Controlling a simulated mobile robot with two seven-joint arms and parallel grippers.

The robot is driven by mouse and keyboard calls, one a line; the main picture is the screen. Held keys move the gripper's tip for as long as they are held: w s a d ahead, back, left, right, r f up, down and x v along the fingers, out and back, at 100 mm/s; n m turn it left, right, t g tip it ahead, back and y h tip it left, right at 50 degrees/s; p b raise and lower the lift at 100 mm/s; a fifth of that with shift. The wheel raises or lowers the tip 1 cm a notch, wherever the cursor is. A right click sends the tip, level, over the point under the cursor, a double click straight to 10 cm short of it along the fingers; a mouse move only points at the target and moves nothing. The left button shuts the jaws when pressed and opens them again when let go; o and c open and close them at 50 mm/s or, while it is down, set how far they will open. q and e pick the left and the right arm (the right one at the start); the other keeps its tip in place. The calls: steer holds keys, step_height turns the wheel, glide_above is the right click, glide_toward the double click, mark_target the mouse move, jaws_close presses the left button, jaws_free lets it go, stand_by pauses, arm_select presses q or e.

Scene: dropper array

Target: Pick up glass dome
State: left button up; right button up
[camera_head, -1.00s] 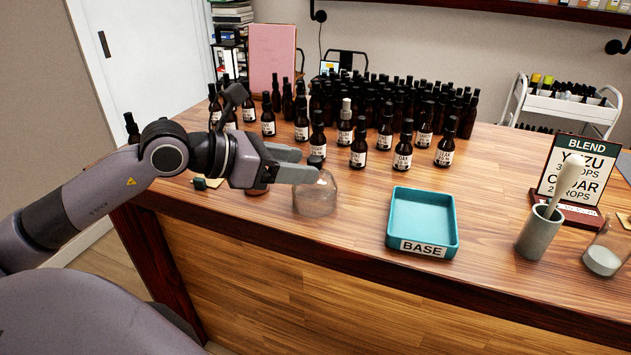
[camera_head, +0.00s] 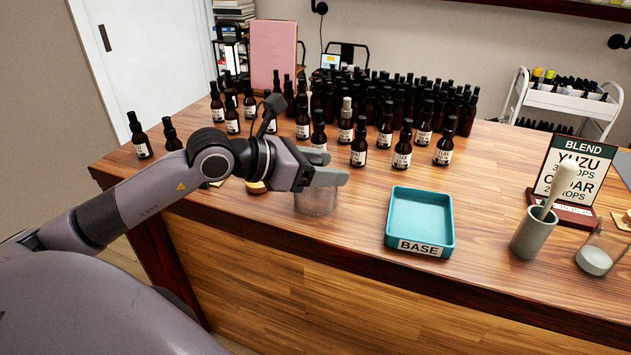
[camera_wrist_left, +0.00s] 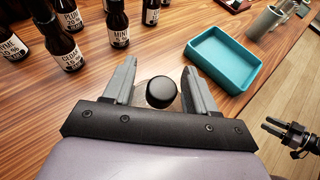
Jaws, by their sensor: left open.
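The glass dome (camera_head: 316,202) is a clear, see-through vessel standing on the wooden counter left of the teal tray. Its black knob (camera_wrist_left: 161,88) shows between my left fingers in the left wrist view. My left gripper (camera_head: 330,168) is open around the upper part of the dome, one finger on each side of the knob. The fingers hide much of the dome's top in the head view; I cannot tell whether they touch it. My right gripper (camera_wrist_left: 277,127) shows small at the right edge of the left wrist view, its fingers apart, away from the dome.
A teal tray (camera_head: 391,220) labelled BASE stands to the right. Several dark dropper bottles (camera_head: 358,146) stand close behind the dome.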

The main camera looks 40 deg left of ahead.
arm_select(q)
jaws_close()
